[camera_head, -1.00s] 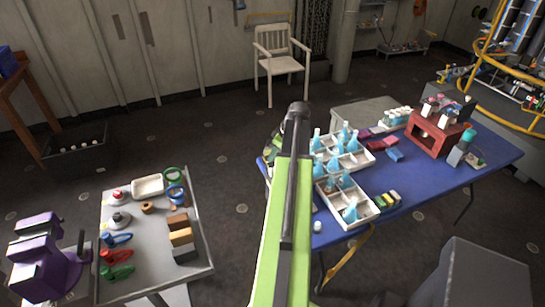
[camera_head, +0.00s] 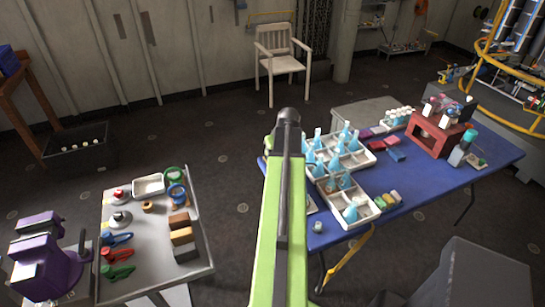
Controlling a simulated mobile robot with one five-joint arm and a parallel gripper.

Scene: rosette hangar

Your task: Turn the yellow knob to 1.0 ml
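I cannot make out a yellow knob or any ml scale in this view. My green arm (camera_head: 268,240) rises through the middle of the picture, with a dark rounded joint at its top. My gripper itself does not show. On the blue table (camera_head: 430,185) at the right, a red-brown rack (camera_head: 437,135) holds several white and pink-topped things. A grey device with a teal top (camera_head: 462,148) stands to its right. Their small details are too small to read.
White divided trays (camera_head: 372,211) with blue-topped bottles stand near my arm. A grey table (camera_head: 150,240) at the left holds clamps, rings and blocks, beside a purple machine (camera_head: 42,255). A white chair (camera_head: 281,60) stands behind. Dark floor lies clear between the tables.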

